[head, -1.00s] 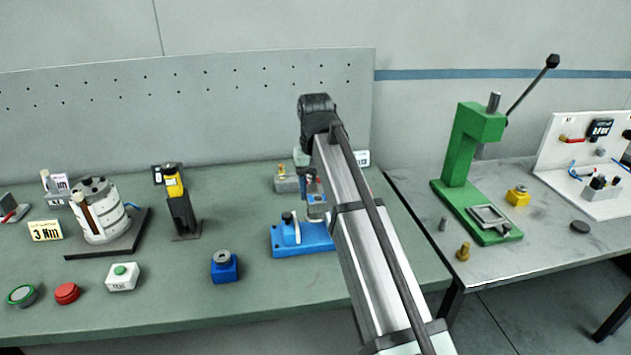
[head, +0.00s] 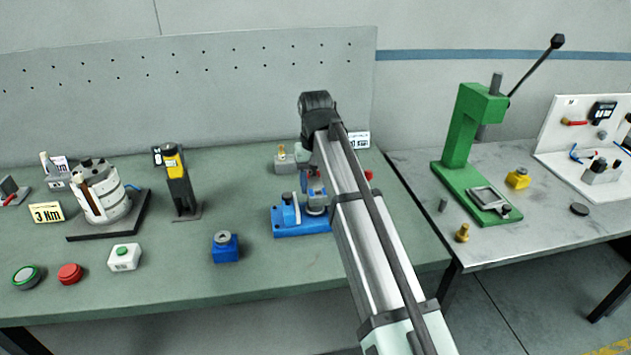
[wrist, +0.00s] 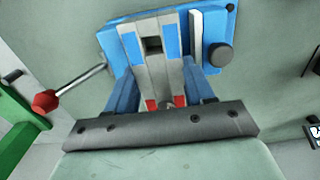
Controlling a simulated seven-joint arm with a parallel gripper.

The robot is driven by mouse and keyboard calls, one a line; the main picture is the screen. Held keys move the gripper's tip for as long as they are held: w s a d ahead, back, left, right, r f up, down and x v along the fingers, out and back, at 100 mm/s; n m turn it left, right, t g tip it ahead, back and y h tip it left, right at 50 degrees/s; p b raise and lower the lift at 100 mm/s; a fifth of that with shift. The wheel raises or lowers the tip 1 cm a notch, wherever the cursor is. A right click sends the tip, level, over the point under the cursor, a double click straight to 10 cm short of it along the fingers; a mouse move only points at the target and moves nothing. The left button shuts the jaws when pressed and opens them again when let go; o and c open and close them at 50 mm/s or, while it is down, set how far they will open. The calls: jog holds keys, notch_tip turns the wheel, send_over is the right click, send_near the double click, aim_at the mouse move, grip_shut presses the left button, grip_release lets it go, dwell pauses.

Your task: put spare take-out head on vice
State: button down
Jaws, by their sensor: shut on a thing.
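The vice (head: 290,228) is a blue block on the green bench, left of my arm in the head view. It also fills the upper middle of the wrist view (wrist: 117,45), with a dark round knob and a lever ending in a red ball. My gripper (head: 313,196) points down over the right part of the vice. It is shut on a grey piece, seemingly the spare take-out head (wrist: 153,73), which shows in the wrist view with a square opening. My arm hides part of the vice. I cannot tell whether the piece touches it.
A grey block with a brass top (head: 285,160) stands behind the vice. A blue box (head: 226,248) stands to its left, and a yellow-black tool in a stand (head: 178,185) farther left. A green press (head: 465,150) is on the right-hand table. Bench front between blue box and arm is clear.

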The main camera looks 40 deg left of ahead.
jog(key=shift+f, duration=0.55)
jog(key=shift+c, duration=1.6)
grip_release()
